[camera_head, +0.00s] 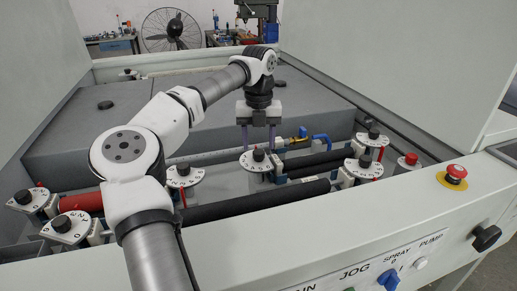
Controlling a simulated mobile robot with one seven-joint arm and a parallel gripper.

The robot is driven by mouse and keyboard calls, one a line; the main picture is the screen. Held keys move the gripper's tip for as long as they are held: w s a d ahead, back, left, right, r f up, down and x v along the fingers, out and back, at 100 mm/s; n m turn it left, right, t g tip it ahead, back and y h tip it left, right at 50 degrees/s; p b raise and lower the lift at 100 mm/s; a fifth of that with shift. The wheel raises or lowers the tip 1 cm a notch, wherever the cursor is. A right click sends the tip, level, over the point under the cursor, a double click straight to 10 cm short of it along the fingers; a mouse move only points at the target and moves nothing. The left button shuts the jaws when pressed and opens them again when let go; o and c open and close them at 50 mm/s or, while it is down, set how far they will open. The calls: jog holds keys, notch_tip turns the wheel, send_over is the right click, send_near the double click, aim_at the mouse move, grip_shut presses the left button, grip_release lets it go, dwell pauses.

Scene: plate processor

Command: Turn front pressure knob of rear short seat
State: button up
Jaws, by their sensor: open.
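Several black pressure knobs sit on white, numbered, fan-shaped dials. A middle knob (258,155) on its dial (256,168) is directly below my gripper (258,147). My gripper points down and is open, with one finger on each side of this knob's top in the picture. I cannot tell whether the fingers touch it or how far down they reach. Other knobs are at the right rear (374,132), right front (365,160), left of middle (183,168), and far left (23,197) and (61,223). No label names the rear short seat.
Black rollers (255,202) and a red roller (82,202) run between the dials. Blue fittings and a brass valve (303,134) stand right of my gripper. The front panel has a red emergency button (456,172) and a blue switch (388,279). Grey covers (75,125) lie behind.

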aim_at(259, 151)
notch_tip(259, 151, up, 11)
dwell(0.3)
